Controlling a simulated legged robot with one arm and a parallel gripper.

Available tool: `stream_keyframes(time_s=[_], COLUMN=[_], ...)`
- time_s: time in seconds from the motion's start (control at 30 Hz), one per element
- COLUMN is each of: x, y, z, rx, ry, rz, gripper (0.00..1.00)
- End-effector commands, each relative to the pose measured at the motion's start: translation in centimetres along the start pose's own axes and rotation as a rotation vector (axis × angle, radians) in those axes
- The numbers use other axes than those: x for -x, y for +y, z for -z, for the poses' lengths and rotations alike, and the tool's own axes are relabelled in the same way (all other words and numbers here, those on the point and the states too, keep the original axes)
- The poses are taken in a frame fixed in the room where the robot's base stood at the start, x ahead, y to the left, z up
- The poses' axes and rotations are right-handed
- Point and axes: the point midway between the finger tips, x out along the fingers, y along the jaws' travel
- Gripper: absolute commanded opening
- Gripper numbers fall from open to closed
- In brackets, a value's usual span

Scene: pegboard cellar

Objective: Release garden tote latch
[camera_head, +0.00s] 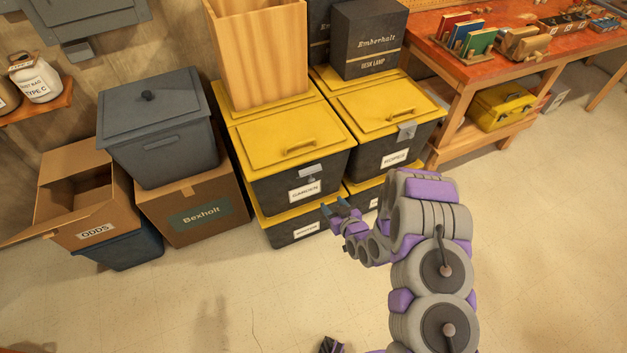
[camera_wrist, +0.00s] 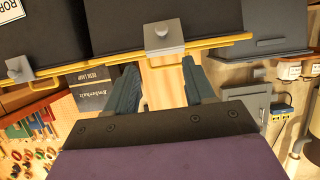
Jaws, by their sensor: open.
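The garden tote (camera_head: 265,190) is a black bin with a yellow lid and a white GARDEN label, stacked on a similar tote. Its grey latch (camera_head: 310,171) sits at the front lid edge, above the label. In the wrist view, which looks inverted, the latch (camera_wrist: 163,37) is a grey plate with a round knob. I cannot tell whether it is fastened. My gripper (camera_head: 336,209) is in front of the stack, lower and to the right of the latch.
The ropes tote (camera_head: 362,151) stands right of the garden tote, with its own latch (camera_head: 407,131). Cardboard boxes (camera_head: 190,215) and a grey bin (camera_head: 160,140) stand left. The floor in front is open.

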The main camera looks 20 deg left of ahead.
Motion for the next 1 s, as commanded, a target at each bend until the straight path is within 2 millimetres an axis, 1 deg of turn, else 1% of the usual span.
stream_keyframes(time_s=[0.03,0.13,0.27,0.37,0.6,1.0], x=[0.3,0.5,-0.4,-1.8,-5.9,-12.0], y=[-0.2,-0.3,-0.4,-0.5,-0.4,-0.3], z=[0.4,0.4,0.2,0.1,0.1,-0.3], rx=[-0.002,-0.003,-0.003,-0.002,0.0,-0.002], ry=[-0.013,-0.028,-0.033,-0.03,-0.026,-0.029], rz=[0.001,0.003,0.005,0.006,0.003,0.003], gripper=[0.54,0.54,0.54,0.54,0.54,0.54])
